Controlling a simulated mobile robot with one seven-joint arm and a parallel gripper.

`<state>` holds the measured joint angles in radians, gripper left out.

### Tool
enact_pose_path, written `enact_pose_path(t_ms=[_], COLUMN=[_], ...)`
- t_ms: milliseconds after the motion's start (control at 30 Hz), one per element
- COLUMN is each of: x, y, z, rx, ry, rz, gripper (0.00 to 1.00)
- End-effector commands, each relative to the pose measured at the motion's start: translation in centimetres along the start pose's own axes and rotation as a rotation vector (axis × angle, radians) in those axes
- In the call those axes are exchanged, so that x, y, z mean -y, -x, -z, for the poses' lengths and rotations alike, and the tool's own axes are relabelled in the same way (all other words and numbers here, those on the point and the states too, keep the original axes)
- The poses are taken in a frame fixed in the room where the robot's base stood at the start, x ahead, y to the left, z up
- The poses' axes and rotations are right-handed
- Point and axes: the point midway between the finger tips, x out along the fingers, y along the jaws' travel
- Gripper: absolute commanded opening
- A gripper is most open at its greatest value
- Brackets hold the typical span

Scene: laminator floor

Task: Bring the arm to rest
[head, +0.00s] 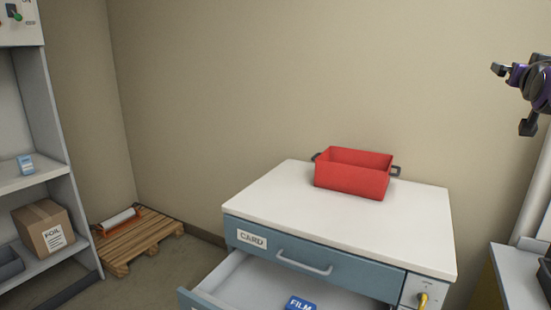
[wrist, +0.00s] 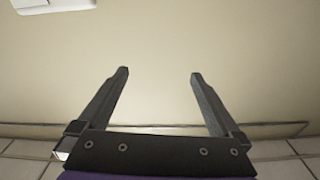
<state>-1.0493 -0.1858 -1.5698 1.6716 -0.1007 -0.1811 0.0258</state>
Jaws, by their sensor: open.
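My gripper (head: 513,98) is raised at the right edge of the head view, above and to the right of the cabinet. Its two dark fingers are spread apart, as the wrist view (wrist: 158,78) shows. Nothing is between them. The wrist view has only plain wall, a strip of floor tiles and a white object at the top left behind the fingers. Most of my arm is outside the head view.
A white-topped cabinet (head: 260,195) bears a red bin (head: 352,180). Shelves with a FOIL carton (head: 43,228) stand left, near a pallet (head: 140,245). The air above the cabinet is clear.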

Motion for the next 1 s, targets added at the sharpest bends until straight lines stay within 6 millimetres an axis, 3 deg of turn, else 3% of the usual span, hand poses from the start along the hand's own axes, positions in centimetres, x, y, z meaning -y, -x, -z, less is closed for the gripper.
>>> enact_pose_path(t_ms=[267, 467, 567, 667, 833, 1000], x=[2.3, 5.3, 7.7, 10.6, 14.8, 16.7], y=[2.0, 5.5, 8.9, 13.7, 23.2, 32.9], z=[-5.8, -10.1, -12.3, -14.3, -17.3, -20.9], rx=[0.193, 0.363, 0.473, 0.596, 0.788, 0.964], ry=[-0.073, -0.12, -0.134, -0.125, -0.04, 0.12], rz=[0.069, 0.15, 0.215, 0.292, 0.406, 0.458], gripper=[1.0, 1.0, 1.0, 1.0, 1.0, 1.0])
